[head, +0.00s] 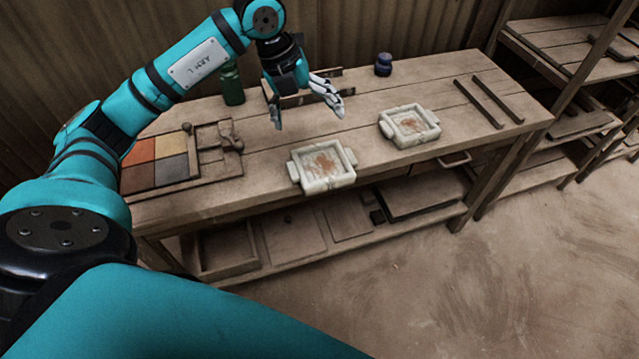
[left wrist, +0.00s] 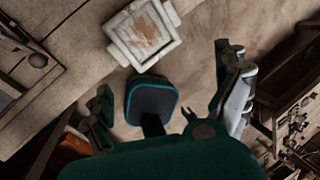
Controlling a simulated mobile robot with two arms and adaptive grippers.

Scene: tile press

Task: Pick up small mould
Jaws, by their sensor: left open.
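Two pale, square, stone-like moulds with side lugs and reddish residue inside sit on the wooden workbench (head: 455,92). One mould (head: 324,166) is at the front edge, the other mould (head: 409,125) is farther right; they look close in size, so I cannot tell which is the small one. My left gripper (head: 308,110) is open and empty above the bench, behind the front mould and touching neither. In the left wrist view, one mould (left wrist: 143,35) lies beyond the open fingers of my left gripper (left wrist: 165,78). My right gripper is not in view.
A tray of coloured tiles (head: 156,160) lies at the bench's left. A green bottle (head: 232,84) and a dark blue jar (head: 383,64) stand at the back. Two dark bars (head: 489,101) lie at the right. Shelving (head: 565,60) stands beyond; the floor in front is clear.

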